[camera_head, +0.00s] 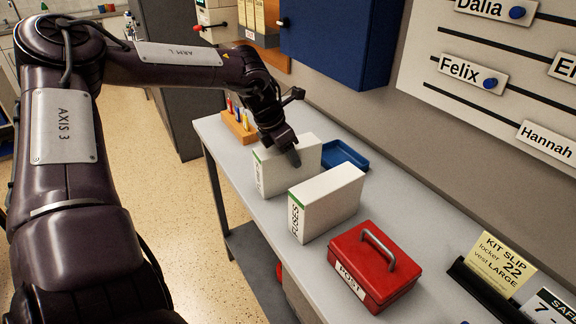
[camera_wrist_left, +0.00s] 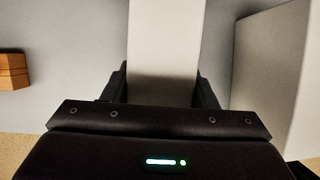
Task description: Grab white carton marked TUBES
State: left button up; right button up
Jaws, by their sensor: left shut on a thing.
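A white carton with a green edge strip (camera_head: 284,181) stands upright on the grey table; the writing on its narrow end is too small to read. My left gripper (camera_head: 291,157) reaches down over it and is shut on it, a finger on each side. In the left wrist view, the same carton (camera_wrist_left: 166,38) fills the space between the fingers. A second white carton, marked FUSES (camera_head: 335,206), stands just nearer, apart from the held one. It also shows at the right of the left wrist view (camera_wrist_left: 272,65). My right gripper is not in view.
A red POST box (camera_head: 375,268) with a grey handle stands at the near right. A blue tray (camera_head: 345,157) lies behind the cartons. A wooden rack (camera_head: 239,130) is at the far end, and a blue cabinet (camera_head: 335,40) hangs above the table.

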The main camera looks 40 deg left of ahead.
pick_arm(q)
jog(key=c, duration=0.3)
jog(key=shift+r, duration=0.15)
